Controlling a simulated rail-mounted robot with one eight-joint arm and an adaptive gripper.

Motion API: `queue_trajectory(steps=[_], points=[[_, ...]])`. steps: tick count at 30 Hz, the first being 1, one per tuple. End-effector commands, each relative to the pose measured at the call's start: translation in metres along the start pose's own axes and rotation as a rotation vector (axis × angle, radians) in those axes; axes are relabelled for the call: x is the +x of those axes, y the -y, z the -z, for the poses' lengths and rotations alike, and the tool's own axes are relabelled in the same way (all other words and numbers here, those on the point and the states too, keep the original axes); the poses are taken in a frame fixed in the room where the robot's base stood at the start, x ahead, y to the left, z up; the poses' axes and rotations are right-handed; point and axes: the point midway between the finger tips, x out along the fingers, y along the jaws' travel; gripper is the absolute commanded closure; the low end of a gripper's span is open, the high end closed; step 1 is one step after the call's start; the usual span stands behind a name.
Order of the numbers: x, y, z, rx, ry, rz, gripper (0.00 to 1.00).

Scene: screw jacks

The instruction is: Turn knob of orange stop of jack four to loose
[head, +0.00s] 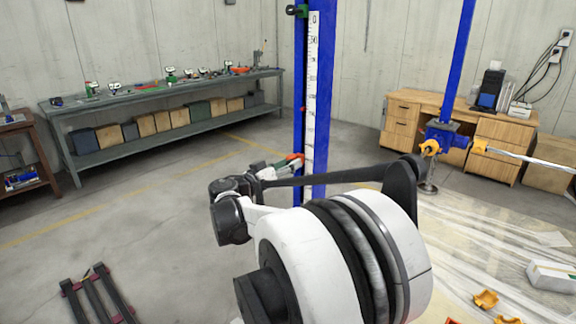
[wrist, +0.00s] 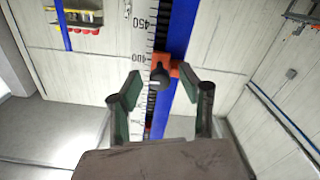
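A blue jack post (head: 320,110) with a white scale strip stands at the middle of the head view. An orange stop (wrist: 173,66) is on this post in the wrist view, with a dark round knob (wrist: 159,78) facing me. The stop (head: 296,157) also shows partly in the head view, behind my fingers. My gripper (wrist: 165,88) is open, with one green-padded finger on each side of the knob and a gap on both sides. In the head view my gripper (head: 272,169) points at the post. No jack number is readable.
A green stop (head: 297,10) sits higher on the post. Another blue jack (head: 459,60) with a yellow-orange part stands at right, near a wooden desk (head: 404,112). A long workbench (head: 170,97) lines the back wall. Plastic sheeting covers the right floor; the left-centre floor is mostly clear.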

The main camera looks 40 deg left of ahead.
Motion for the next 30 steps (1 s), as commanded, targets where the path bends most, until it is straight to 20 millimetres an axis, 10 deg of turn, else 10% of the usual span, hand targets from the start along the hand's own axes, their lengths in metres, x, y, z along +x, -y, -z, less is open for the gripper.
queue_trajectory(steps=[4, 12, 30], points=[[-0.0001, -0.0001, 0.0, 0.0, 0.0, 0.0, 0.64], [-0.0002, -0.0002, 0.0, 0.0, 0.0, 0.0, 1.0], [-0.0003, 0.0006, -0.002, -0.184, 0.0, -0.001, 1.0]])
